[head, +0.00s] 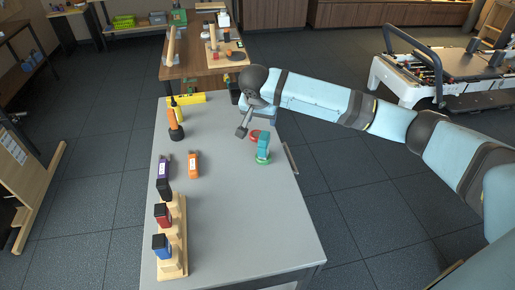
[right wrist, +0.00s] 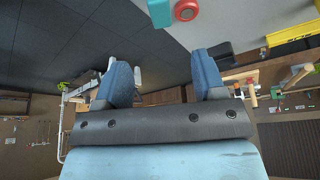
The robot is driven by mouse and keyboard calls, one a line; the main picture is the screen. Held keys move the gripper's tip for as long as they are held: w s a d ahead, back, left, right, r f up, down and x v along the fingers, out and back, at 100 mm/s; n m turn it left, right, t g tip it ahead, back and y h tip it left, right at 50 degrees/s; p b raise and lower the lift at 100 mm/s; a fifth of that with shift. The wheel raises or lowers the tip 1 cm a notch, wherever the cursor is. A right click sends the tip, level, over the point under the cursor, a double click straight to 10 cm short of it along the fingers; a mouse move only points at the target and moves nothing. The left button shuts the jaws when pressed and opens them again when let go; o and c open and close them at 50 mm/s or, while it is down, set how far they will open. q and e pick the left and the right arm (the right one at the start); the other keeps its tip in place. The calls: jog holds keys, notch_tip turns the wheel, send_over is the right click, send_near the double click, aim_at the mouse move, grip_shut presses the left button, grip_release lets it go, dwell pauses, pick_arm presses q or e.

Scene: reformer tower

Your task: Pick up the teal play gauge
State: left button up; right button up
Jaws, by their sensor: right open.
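The teal play gauge (head: 263,143) stands upright on a green round base on the grey table, right of the middle. Part of a teal thing, likely the gauge, shows at the top edge of the right wrist view (right wrist: 160,12). My right gripper (head: 249,117) is above the table, beyond and slightly left of the gauge. In the right wrist view its two blue fingers (right wrist: 160,75) are apart with nothing between them. My left gripper is not in view.
A red ring-like piece (head: 255,134) lies just behind the gauge. The front right tabletop is clear.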

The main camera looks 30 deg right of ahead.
aim_at(264, 136)
jog(key=x, duration=0.7)
jog(key=shift+d+f, duration=0.15)
jog(key=shift+d, duration=0.05)
jog(key=shift+a+x, duration=0.15)
jog(key=shift+x, duration=1.45)
jog(key=shift+a+x, duration=0.15)
jog(key=shift+x, duration=1.45)
jog(key=shift+s, duration=0.1)
jog(key=c, duration=1.1)
jog(key=shift+c, duration=0.3)
